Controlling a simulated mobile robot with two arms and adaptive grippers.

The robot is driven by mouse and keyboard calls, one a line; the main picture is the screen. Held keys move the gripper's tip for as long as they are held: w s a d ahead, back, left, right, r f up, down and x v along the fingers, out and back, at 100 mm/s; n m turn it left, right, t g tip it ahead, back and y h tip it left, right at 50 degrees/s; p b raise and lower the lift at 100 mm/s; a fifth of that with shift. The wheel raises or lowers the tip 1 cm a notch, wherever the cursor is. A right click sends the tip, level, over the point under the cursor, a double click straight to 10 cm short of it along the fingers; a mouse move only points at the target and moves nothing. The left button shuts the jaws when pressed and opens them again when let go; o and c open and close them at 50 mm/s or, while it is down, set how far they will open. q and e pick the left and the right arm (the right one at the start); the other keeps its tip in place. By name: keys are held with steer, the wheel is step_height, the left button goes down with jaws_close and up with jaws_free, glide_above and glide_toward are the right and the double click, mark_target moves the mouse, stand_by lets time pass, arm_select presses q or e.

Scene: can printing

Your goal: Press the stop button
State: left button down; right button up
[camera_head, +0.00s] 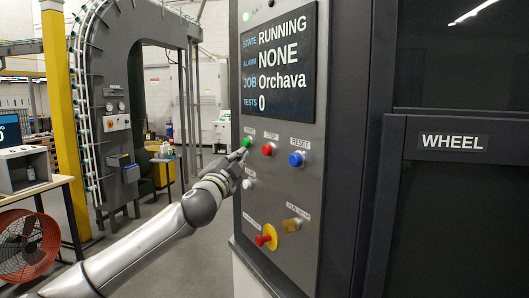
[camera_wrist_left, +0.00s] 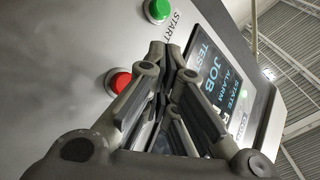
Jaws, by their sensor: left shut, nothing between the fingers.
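The red stop button (camera_head: 268,149) sits on the grey control panel, between the green start button (camera_head: 247,142) and the blue reset button (camera_head: 296,159). My left gripper (camera_head: 241,154) is shut and empty, its fingertips just below and left of the green button in the head view. In the left wrist view the shut fingertips (camera_wrist_left: 168,48) show right of the red button (camera_wrist_left: 118,80) and below the green button (camera_wrist_left: 157,11). I cannot tell whether the fingertips touch the panel. My right gripper is not in view.
The panel screen (camera_head: 280,65) reads RUNNING, alarm NONE. A white button (camera_head: 248,184), a red emergency knob (camera_head: 263,240) on yellow and a yellow switch (camera_head: 292,224) sit lower on the panel. A black cabinet marked WHEEL (camera_head: 455,220) stands at right.

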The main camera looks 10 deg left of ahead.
mark_target(268, 150)
arm_select(q)
steer(key=shift+w+d, duration=1.25)
steer(key=shift+d, duration=0.15)
stand_by(0.5)
steer(key=shift+w+d, duration=0.3)
steer(key=shift+w+d+r, duration=0.1)
steer(key=shift+w+d, duration=0.5)
steer(key=shift+d, duration=0.1)
stand_by(1.4)
steer(key=shift+s+a, duration=0.9)
steer(key=shift+a, duration=0.1)
